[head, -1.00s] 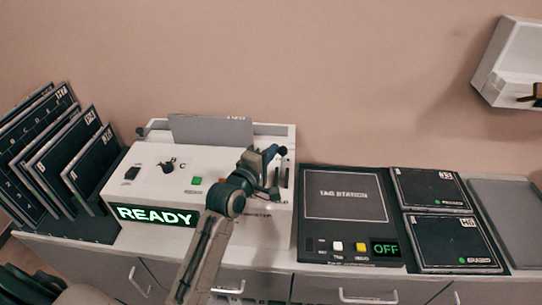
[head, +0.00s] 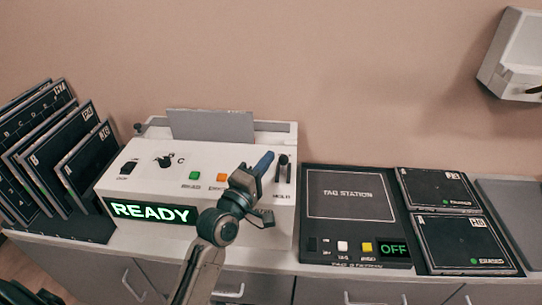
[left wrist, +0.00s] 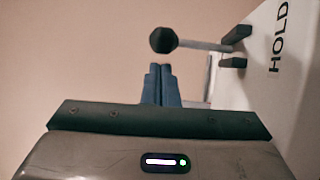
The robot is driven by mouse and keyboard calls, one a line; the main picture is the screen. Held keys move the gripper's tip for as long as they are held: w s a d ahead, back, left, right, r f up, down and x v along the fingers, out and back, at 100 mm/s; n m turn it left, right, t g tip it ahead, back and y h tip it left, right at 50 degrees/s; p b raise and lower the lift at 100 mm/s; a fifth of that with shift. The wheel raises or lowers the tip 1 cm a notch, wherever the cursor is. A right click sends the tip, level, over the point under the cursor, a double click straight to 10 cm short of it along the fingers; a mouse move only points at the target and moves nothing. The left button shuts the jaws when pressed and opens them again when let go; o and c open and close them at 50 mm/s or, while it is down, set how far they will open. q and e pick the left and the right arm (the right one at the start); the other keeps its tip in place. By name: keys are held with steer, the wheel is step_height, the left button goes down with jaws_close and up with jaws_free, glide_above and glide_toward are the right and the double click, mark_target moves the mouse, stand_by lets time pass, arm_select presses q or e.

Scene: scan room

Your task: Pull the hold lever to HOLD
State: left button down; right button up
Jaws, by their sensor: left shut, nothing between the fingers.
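The hold lever (head: 283,160) has a dark knob and stands at the right end of the white scanner (head: 150,165), above the HOLD label (head: 282,196). In the left wrist view the lever's round black knob (left wrist: 163,40) sits on a grey rod that runs right towards the panel with HOLD (left wrist: 280,38) printed on it. My left gripper (head: 266,158) is shut and empty, just left of the lever. In the left wrist view its blue fingertips (left wrist: 160,72) are just short of the knob, with a small gap showing. My right gripper is not in view.
The scanner's display reads READY (head: 153,211). A green button (head: 195,176) and an orange button (head: 222,178) are left of my gripper. The tag station (head: 347,194), reading OFF, stands right of the scanner. Dark cassettes (head: 50,150) stand at left; others (head: 462,243) lie at right.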

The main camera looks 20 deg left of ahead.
arm_select(q)
steer(key=v, duration=0.8)
steer(key=shift+s+b, duration=0.15)
steer(key=shift+b, duration=0.15)
steer(key=shift+f, duration=0.1)
